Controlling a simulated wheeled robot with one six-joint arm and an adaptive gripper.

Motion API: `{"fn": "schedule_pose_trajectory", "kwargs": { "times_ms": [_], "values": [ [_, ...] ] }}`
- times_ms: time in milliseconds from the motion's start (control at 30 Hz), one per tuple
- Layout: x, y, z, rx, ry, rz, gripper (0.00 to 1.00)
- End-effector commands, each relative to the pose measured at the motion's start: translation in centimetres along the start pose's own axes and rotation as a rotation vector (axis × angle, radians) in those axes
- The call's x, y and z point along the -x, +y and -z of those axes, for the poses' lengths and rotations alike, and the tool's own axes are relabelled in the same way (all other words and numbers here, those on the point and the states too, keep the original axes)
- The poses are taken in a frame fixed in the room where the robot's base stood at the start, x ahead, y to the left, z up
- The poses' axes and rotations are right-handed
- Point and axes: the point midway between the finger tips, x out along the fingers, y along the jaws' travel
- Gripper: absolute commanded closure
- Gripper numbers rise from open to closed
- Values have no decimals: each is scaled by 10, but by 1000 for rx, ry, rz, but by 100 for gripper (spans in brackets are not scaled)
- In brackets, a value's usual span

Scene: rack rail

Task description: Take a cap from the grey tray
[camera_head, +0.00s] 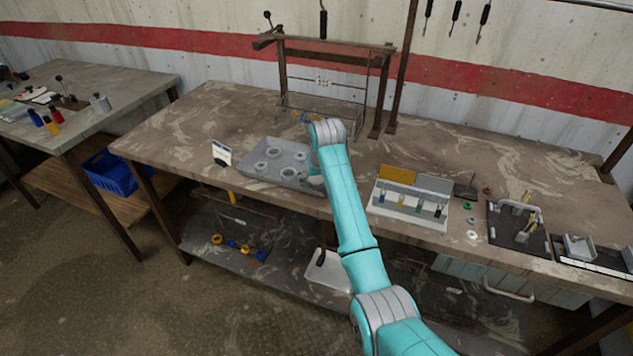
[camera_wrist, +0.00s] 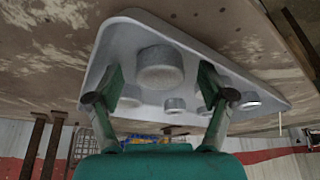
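The grey tray (camera_head: 286,146) lies on the brown workbench, left of my arm, with several round grey caps on it. In the wrist view the tray (camera_wrist: 118,48) fills the upper middle. A large cap (camera_wrist: 160,68) shows between my finger lines, with smaller caps (camera_wrist: 175,104) around it. My gripper (camera_wrist: 161,97) has its two green fingers spread wide, with nothing held between them. It is over or close to the tray; the exact gap to the caps cannot be told. In the head view my arm hides the gripper and the tray's right end.
A small white sign (camera_head: 222,153) stands left of the tray. A rack frame (camera_head: 330,62) stands behind it. A white holder with several small items (camera_head: 408,205) and black trays (camera_head: 517,230) lie to the right. Bare bench (camera_head: 180,130) lies to the left.

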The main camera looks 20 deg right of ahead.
Motion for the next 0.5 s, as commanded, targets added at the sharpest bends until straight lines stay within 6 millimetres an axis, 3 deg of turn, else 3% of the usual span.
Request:
{"fn": "schedule_pose_trajectory", "kwargs": {
  "times_ms": [33, 233, 500],
  "values": [
    [0, 0, 0, 0, 0, 0, 29],
    [0, 0, 0, 0, 0, 0, 79],
    [0, 0, 0, 0, 0, 0, 79]
  ]
}}
